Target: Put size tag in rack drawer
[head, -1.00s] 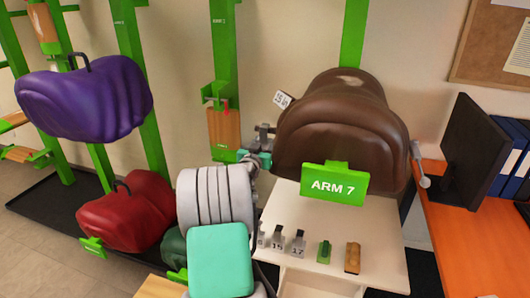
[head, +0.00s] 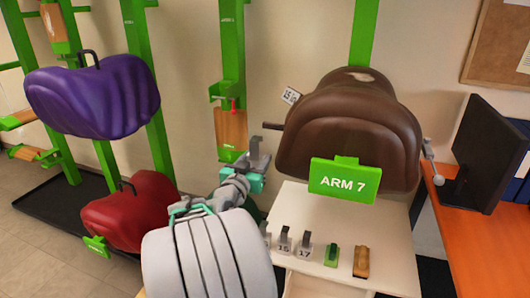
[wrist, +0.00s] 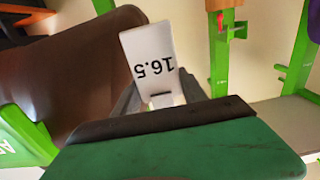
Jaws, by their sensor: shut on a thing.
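In the wrist view a white size tag (wrist: 150,62) reads 16.5, upside down in the picture. It lies between my grey fingers, and my gripper (wrist: 160,90) is shut on it. In the head view my gripper (head: 259,150) is left of the brown saddle (head: 350,130), above the white table's back left corner. The held tag is hard to make out there. A white tag (head: 291,96) shows at the saddle's upper left, apart from my fingers; its print is too small to read surely.
Purple (head: 92,95) and red (head: 130,210) saddles hang at left. An orange desk (head: 470,225) stands right.

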